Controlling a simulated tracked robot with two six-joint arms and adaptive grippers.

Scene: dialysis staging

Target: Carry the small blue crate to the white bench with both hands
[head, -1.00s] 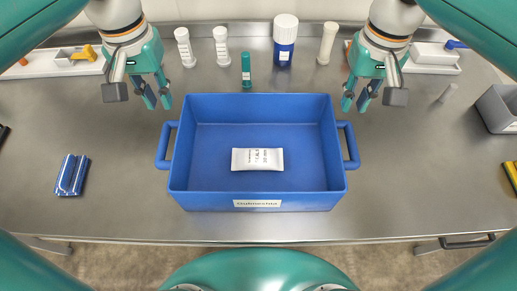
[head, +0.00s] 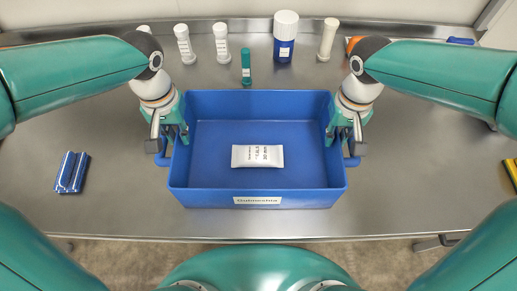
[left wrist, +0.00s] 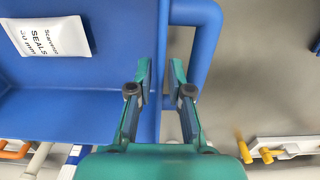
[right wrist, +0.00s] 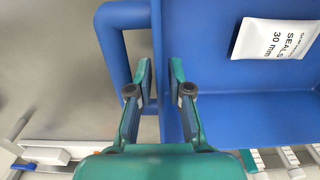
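The small blue crate (head: 258,180) stands on the steel table, with a white packet (head: 258,156) lying flat in it. My left gripper (head: 181,135) is at its left side wall, and my right gripper (head: 333,135) is at its right side wall. The left wrist view shows my left fingers (left wrist: 160,72) apart, one on each side of the wall, beside the left handle (left wrist: 208,45). The right wrist view shows my right fingers (right wrist: 160,72) likewise astride the wall beside the right handle (right wrist: 112,45). Small gaps seem to remain between the fingers and the walls.
Behind the crate stand white tubes (head: 222,43), a teal tube (head: 246,67), a blue bottle with a white cap (head: 285,36) and a pale tube (head: 327,40). A blue striped pack (head: 71,172) lies at left. A yellow thing (head: 511,172) lies at far right. No white bench is recognisable.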

